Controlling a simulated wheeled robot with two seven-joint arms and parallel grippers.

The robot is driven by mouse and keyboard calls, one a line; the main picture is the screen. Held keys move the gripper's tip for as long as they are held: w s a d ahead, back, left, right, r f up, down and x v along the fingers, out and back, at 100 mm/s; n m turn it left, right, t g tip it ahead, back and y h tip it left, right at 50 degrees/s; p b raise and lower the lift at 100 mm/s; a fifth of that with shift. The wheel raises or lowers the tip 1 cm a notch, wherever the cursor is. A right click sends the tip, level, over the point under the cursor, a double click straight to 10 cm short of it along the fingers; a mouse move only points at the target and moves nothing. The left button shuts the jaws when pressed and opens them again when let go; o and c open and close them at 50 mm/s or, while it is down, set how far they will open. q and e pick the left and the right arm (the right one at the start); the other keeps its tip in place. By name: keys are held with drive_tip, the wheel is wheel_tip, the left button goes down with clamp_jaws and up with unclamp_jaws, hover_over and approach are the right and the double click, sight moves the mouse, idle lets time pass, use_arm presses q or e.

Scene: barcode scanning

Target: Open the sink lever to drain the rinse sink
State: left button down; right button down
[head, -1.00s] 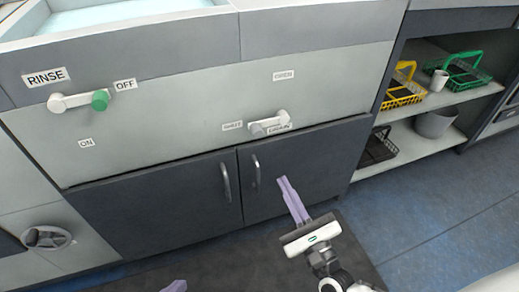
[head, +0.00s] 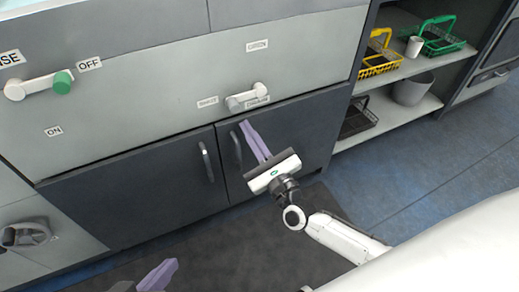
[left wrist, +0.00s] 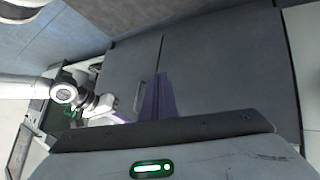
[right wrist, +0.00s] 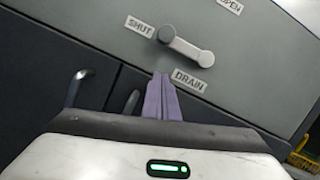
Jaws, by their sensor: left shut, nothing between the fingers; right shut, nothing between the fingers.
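The drain lever (head: 247,98) is a light grey handle on the sink's front panel, lying roughly sideways between a SHUT label (right wrist: 139,26) and a DRAIN label (right wrist: 189,80); an OPEN label (head: 257,45) sits above it. In the right wrist view the lever (right wrist: 187,46) is just beyond the fingertips. My right gripper (head: 245,124) is shut and empty, its purple fingers pointing up at the panel just below the lever, apart from it. My left gripper (head: 172,264) is shut and low at the bottom of the head view; it also shows in the left wrist view (left wrist: 160,78).
A green-tipped rinse lever (head: 40,85) is at the left, by OFF and ON labels. Dark cabinet doors with handles (head: 206,161) are below the panel. A shelf (head: 415,70) with yellow and green baskets stands right. Dark mat (head: 215,250) covers the floor ahead.

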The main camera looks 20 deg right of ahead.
use_arm(q)
drive_tip(key=shift+s+a+f+g+p, duration=0.2)
drive_tip(key=shift+a+f+g+p, duration=0.1)
drive_tip(key=shift+f+p, duration=0.25)
use_arm(e)
drive_tip(key=r, duration=0.2)
drive_tip(key=a+r, duration=0.1)
drive_tip(key=r, duration=0.1)
drive_tip(key=shift+w+a, duration=0.15)
drive_tip(key=shift+w, duration=0.05)
